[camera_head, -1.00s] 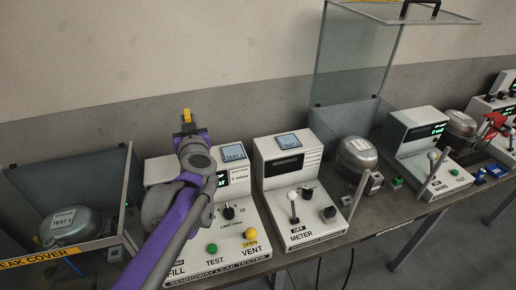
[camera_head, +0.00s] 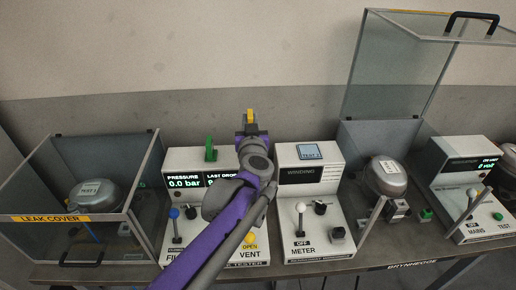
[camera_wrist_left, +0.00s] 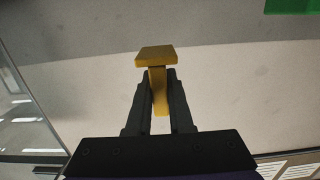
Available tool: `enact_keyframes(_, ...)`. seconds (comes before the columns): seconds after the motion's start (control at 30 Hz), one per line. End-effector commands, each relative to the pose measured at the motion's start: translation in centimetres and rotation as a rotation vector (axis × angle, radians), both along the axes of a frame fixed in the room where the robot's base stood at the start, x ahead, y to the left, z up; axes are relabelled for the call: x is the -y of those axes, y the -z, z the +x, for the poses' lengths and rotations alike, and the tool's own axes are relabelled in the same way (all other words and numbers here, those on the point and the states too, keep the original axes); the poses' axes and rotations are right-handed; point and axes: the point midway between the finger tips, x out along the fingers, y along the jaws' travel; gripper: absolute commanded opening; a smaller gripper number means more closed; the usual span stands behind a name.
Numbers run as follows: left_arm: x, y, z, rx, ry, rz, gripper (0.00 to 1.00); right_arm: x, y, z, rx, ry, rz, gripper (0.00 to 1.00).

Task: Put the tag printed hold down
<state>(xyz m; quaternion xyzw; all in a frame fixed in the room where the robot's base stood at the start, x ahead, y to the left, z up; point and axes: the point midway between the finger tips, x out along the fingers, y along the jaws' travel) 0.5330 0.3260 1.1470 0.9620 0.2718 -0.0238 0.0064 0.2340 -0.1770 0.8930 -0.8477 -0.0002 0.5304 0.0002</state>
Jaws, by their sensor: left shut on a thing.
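My left gripper (camera_head: 250,130) is shut on a yellow tag, a T-shaped piece with a flat wide top. The yellow tag (camera_wrist_left: 156,55) shows upright between the fingers in the left wrist view. In the head view the tag (camera_head: 250,115) is held in the air over the leak tester, in front of the wall. No print on it can be read. A green upright piece (camera_head: 210,150) stands at the top of the leak tester, left of the gripper. My right gripper is not in view.
The leak tester (camera_head: 178,158) is partly hidden by my left arm. The winding tester (camera_head: 290,153) stands to its right. A clear leak cover (camera_head: 30,218) encloses a compressor (camera_head: 92,198) at left. A raised clear cover (camera_head: 395,75) and another compressor (camera_head: 385,178) are at right.

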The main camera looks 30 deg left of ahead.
Motion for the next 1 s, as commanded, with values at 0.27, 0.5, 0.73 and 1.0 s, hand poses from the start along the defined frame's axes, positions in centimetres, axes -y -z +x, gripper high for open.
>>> enact_keyframes(0.27, 0.0, 3.9, 0.1, 0.0, 0.001, 0.0, 0.0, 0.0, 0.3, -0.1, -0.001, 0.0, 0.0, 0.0)
enact_keyframes(0.5, 0.0, 7.3, 0.0, 0.0, 0.001, 0.0, 0.0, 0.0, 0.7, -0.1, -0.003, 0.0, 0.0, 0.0)
enact_keyframes(0.73, 0.0, 7.9, 0.0, 0.0, 0.001, 0.0, 0.0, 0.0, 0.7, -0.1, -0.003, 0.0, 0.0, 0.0)
enact_keyframes(1.0, 0.0, 8.3, 0.0, 0.0, 0.001, 0.0, 0.23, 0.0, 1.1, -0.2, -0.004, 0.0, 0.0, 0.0)
